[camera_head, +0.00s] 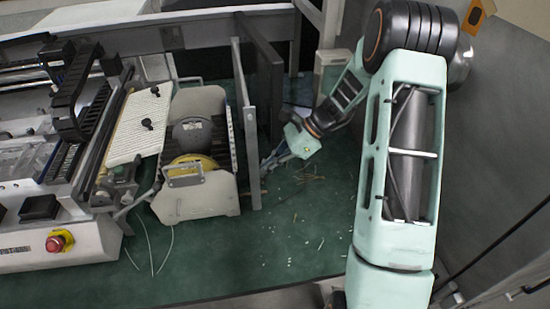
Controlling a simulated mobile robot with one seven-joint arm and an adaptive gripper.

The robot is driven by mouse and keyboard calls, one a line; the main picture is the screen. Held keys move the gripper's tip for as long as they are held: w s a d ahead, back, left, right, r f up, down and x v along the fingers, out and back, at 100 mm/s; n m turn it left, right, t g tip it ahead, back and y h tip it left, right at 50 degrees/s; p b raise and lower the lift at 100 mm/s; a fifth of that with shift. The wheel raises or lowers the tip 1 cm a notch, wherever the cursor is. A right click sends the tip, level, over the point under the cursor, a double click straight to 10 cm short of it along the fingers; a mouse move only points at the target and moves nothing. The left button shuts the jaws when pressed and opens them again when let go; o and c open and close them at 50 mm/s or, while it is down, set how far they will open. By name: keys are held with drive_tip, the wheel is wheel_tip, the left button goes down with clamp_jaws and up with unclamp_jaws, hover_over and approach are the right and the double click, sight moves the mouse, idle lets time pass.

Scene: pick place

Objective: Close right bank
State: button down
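Nothing in view is marked as the right bank. A thin light-grey upright panel (245,130) stands on the green worktop right of the beige machine, and a darker upright panel (268,75) stands just behind it. My gripper (268,163) is low over the worktop, on the right side of these panels. Its fingertips point left and are close to the light-grey panel. I cannot tell if they touch it. The fingers are small and blurred, so their opening is unclear. No held object can be made out.
The beige machine (197,195) with a yellow-rimmed drum is left of the panels. A white slotted plate (140,125) and a larger machine with a red button (59,240) are farther left. The green worktop (290,245) in front is open, with scattered scraps. A grey wall is at right.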

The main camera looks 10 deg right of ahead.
drive_tip(key=a, duration=0.1)
drive_tip(key=a+f, duration=0.1)
drive_tip(key=a, duration=0.2)
drive_tip(key=shift+f, duration=0.25)
drive_tip(key=shift+a, duration=0.8)
drive_tip(key=a, duration=0.6)
drive_tip(key=shift+a, duration=0.15)
drive_tip(key=shift+a+r, duration=0.1)
